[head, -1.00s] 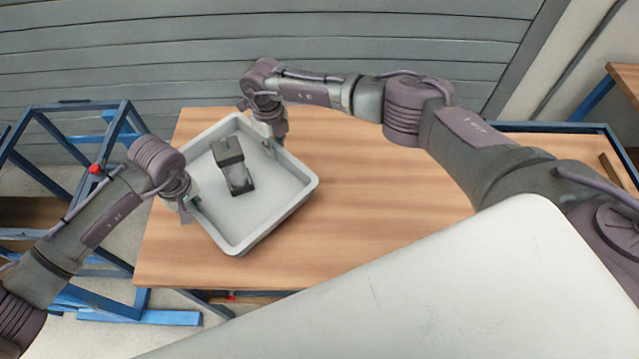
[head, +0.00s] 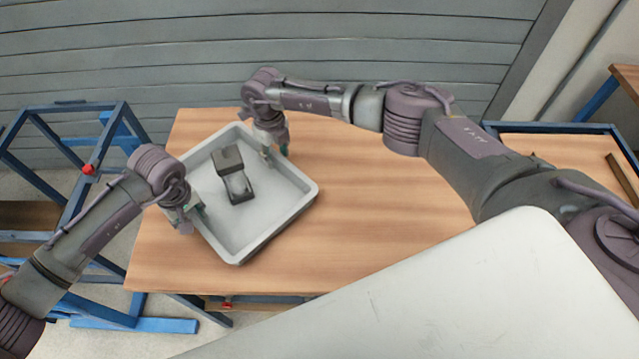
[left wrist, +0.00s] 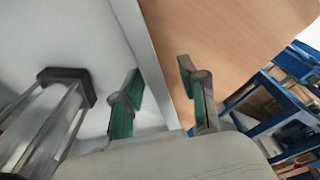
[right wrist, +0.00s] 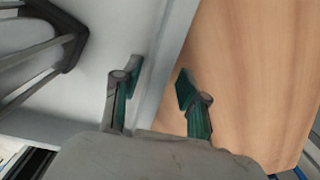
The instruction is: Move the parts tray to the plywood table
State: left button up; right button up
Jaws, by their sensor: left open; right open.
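The parts tray (head: 268,247) is a shallow light-grey tray resting on the wood-topped table (head: 390,215), with a dark, frame-like part (head: 232,175) standing inside it. My left gripper (head: 190,222) is at the tray's left wall; in the left wrist view its open fingers (left wrist: 160,88) stand either side of the wall (left wrist: 150,60), with a gap. My right gripper (head: 273,152) is at the far right wall; in the right wrist view its open fingers (right wrist: 158,88) also straddle the wall (right wrist: 176,55).
The table top is clear to the right of the tray. A blue metal frame (head: 60,165) stands on the left, and a second blue-edged table (head: 565,150) on the right. A grey slatted wall (head: 300,50) is behind. A white panel (head: 450,290) fills the lower right.

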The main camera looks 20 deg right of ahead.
pick_arm(q)
jog(key=shift+r, duration=0.55)
pick_arm(e)
jog(key=shift+a, duration=0.1)
jog(key=shift+r, duration=0.1)
pick_arm(q)
notch_tip(320, 180, up, 11)
jog(key=s, duration=0.1)
jog(key=shift+s+d, duration=0.15)
jog(key=shift+d, duration=0.15)
pick_arm(e)
notch_tip(320, 180, up, 12)
pick_arm(q)
jog(key=shift+f, duration=0.1)
